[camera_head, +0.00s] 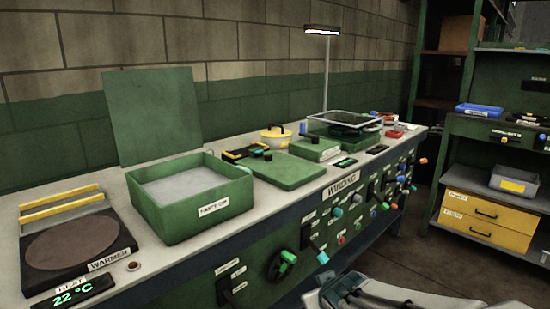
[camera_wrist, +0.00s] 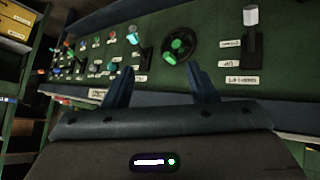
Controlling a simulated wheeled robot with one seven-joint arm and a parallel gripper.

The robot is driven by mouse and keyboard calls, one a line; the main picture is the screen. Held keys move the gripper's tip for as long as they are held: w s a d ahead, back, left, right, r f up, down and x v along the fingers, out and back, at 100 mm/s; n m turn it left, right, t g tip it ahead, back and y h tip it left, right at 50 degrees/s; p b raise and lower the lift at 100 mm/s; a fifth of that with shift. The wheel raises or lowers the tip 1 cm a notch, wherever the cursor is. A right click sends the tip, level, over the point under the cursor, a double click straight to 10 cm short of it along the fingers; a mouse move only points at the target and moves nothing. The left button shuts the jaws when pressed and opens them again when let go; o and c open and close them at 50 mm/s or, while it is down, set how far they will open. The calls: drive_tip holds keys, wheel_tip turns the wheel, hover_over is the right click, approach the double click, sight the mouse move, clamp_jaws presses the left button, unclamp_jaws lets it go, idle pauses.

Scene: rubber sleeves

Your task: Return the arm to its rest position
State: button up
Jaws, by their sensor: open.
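My gripper (camera_wrist: 161,80) shows in the wrist view with its two dark blue fingers spread wide apart and nothing between them. It faces the green front panel of the bench (camera_wrist: 215,55), which carries knobs and levers. The fingertips overlap the lower part of the panel in the picture; I cannot tell the exact gap. In the head view, grey parts of my arm show at the bottom edge, in front of the bench and low; the fingers are not clear there.
Shelves and yellow drawers (camera_head: 485,218) stand right.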

drive_tip(key=s+d+r+m+g+p, duration=0.2)
drive_tip(key=s+r+p, duration=0.4)
drive_tip(key=r+p, duration=0.3)
drive_tip(key=s+d+r+m+g+p, duration=0.2)
drive_tip(key=s+r+g+p, duration=0.2)
drive_tip(key=s+r+p, duration=0.3)
drive_tip(key=p+v, duration=0.2)
drive_tip(key=v, duration=0.2)
drive_tip(key=shift+w+d, duration=0.15)
drive_tip(key=shift+w, duration=0.15)
drive_tip(key=shift+r, duration=0.15)
drive_tip(key=shift+c, duration=0.2)
